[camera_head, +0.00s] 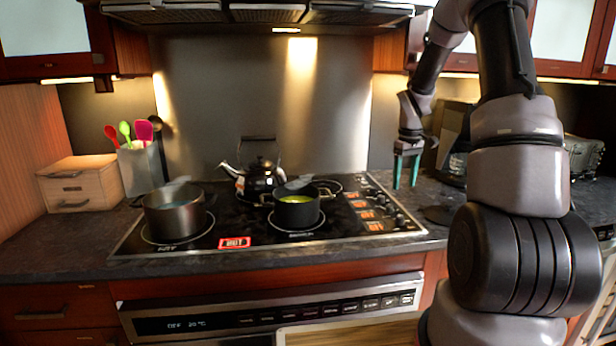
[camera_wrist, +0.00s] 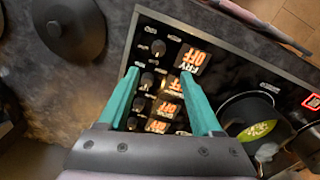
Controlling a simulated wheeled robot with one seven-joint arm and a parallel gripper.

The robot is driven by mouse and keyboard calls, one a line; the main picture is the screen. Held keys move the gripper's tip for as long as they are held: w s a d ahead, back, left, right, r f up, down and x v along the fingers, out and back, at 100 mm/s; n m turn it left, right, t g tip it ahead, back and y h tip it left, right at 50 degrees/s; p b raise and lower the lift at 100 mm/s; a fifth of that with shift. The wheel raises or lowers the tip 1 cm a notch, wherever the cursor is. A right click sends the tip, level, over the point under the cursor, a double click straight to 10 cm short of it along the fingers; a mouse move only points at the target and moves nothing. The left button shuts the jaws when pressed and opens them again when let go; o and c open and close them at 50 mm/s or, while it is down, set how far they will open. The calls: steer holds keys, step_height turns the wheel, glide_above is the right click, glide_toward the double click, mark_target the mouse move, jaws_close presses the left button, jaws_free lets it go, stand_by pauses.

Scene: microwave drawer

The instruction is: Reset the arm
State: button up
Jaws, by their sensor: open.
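My gripper (camera_head: 406,172) has two teal fingers pointing down. It hangs above the counter at the right end of the cooktop (camera_head: 345,232), by the control knobs. In the wrist view my gripper (camera_wrist: 160,95) is open, with nothing between the fingers. Below it are the cooktop's knobs and several lit orange labels (camera_wrist: 192,58). My arm rises from the right of the head view and bends over toward the cooktop.
A steel pot (camera_head: 174,216), a dark pot (camera_head: 297,210) and a black kettle (camera_head: 262,178) stand on the cooktop. A utensil holder (camera_head: 141,168) and wooden box (camera_head: 80,184) are at left. A coffee maker (camera_head: 455,145) stands right of my gripper. A range hood (camera_head: 265,12) hangs above.

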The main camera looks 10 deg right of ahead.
steer(key=s+a+r+m+t, duration=0.2)
steer(key=s+a+r, duration=0.3)
steer(key=r, duration=0.4)
steer(key=s+a+r+m+t, duration=0.1)
steer(key=s+a+r+m, duration=0.1)
steer(key=s+a+r, duration=0.5)
steer(key=s+a+r+m+t+y, duration=0.1)
steer(key=s+r+t, duration=0.1)
steer(key=s+r, duration=0.2)
steer(key=s+a+r+m+t+y, duration=0.1)
steer(key=s+r, duration=0.3)
steer(key=s, duration=0.7)
steer(key=shift+a+r+m+t, duration=0.15)
steer(key=shift+a+m+t, duration=0.35)
steer(key=shift+m, duration=0.3)
